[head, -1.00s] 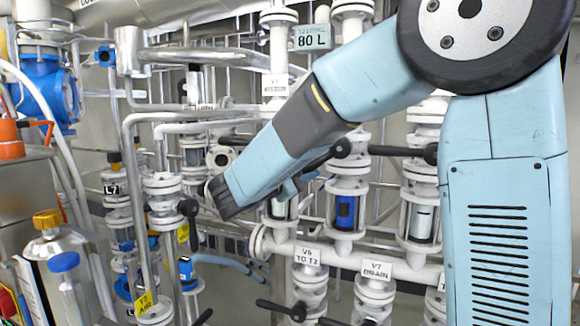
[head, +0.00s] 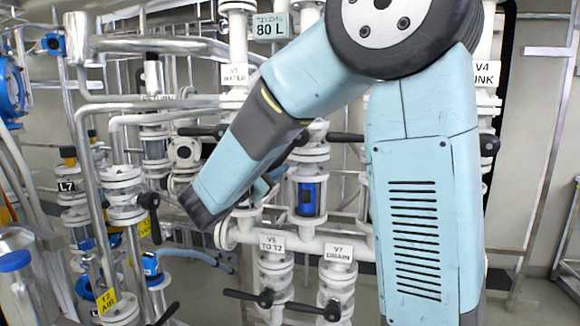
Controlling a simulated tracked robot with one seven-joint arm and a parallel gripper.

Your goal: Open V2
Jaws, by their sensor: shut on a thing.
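V2's own label is not visible. I take V2 to be the valve (head: 312,133) above the blue-filled sight glass, right of the V1 label, partly behind my arm. Its black lever (head: 287,152) slants down to the left from the valve body. My gripper (head: 270,180) is mostly hidden behind my forearm; only a small part shows at the lower end of the lever. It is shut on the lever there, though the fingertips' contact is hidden.
V1's label (head: 235,75) and left-pointing lever (head: 200,131) are to the left. Another lever (head: 345,137) is close right of V2. The V6 label (head: 272,244) and V7 label (head: 338,253) sit below, with levers underneath. Pipes crowd the left; open floor shows at right.

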